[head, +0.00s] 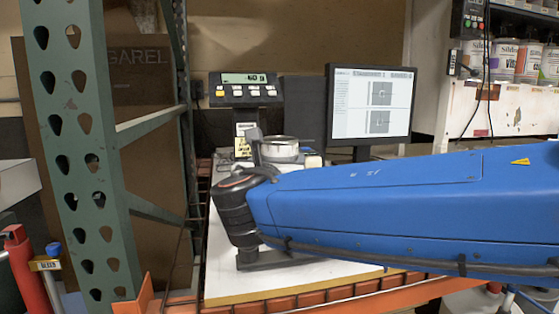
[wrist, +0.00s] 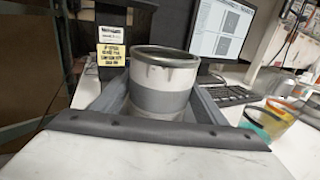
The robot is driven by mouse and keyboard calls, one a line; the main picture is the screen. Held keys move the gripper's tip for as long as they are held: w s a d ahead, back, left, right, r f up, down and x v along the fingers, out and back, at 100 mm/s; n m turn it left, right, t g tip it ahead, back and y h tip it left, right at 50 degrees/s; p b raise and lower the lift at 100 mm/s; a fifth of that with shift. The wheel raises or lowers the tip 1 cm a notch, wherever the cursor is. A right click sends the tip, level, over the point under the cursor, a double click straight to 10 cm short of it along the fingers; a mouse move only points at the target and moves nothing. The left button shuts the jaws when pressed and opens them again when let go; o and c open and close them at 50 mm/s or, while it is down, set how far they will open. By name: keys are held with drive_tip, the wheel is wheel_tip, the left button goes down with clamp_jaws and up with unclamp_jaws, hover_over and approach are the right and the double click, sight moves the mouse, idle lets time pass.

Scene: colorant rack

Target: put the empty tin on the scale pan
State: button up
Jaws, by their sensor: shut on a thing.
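The tin (head: 279,149) is a pale metal can with a shiny rim, upright in front of the scale. In the wrist view the tin (wrist: 160,95) shows a grey band and drips below its rim. My gripper (wrist: 160,105) is shut on it, with one finger on each side. In the head view my arm hides the tin's lower part and most of my gripper. The scale (head: 245,88) has a lit display and a row of buttons on a dark post. I cannot make out the scale pan, nor whether the tin touches it.
A monitor (head: 370,104) stands right of the scale, with a keyboard (wrist: 230,95) near it. Coloured cups (wrist: 265,122) stand at the right in the wrist view. A green rack post (head: 80,150) rises at the left. The white bench top (head: 285,283) is clear at the front.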

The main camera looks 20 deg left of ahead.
drive_tip(key=o, duration=1.2)
drive_tip(key=shift+f, duration=0.1)
drive_tip(key=shift+c, duration=0.2)
drive_tip(key=shift+s+r, duration=0.1)
drive_tip(key=shift+r, duration=0.1)
drive_tip(key=s+d, duration=0.2)
drive_tip(key=s, duration=0.9)
drive_tip(key=shift+s, duration=0.35)
